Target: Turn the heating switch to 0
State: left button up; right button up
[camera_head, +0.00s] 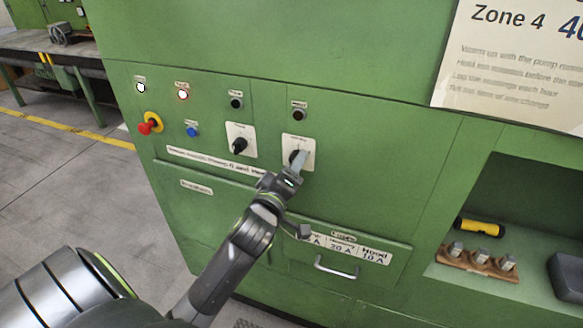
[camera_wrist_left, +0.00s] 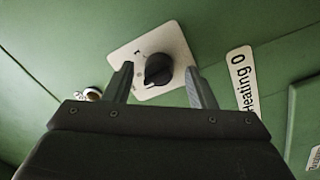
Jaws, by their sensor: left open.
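The switch under my left gripper (camera_head: 298,162) is a black rotary knob on a pale square plate (camera_head: 300,142) on the green machine front. In the left wrist view the knob (camera_wrist_left: 158,70) shows between the two fingers of the gripper (camera_wrist_left: 159,78), which are apart on either side of it. I cannot tell whether the fingers touch it. A label reading "Heating 0" (camera_wrist_left: 242,82) is beside the plate (camera_wrist_left: 178,40). The knob's marks are too small to read, so its setting is unclear. My right gripper is not in view.
A second black rotary switch (camera_head: 239,146) is to the left. A red-and-yellow emergency stop (camera_head: 150,124), a blue button (camera_head: 192,131) and lit lamps are further left. A drawer handle (camera_head: 336,268) sticks out below. A shelf recess on the right holds a yellow flashlight (camera_head: 479,227).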

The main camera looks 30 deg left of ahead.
pick_arm(q)
jog(key=v, duration=1.7)
jog(key=shift+s+p, duration=0.2)
jog(key=shift+p, duration=0.1)
jog(key=shift+d+f, duration=0.1)
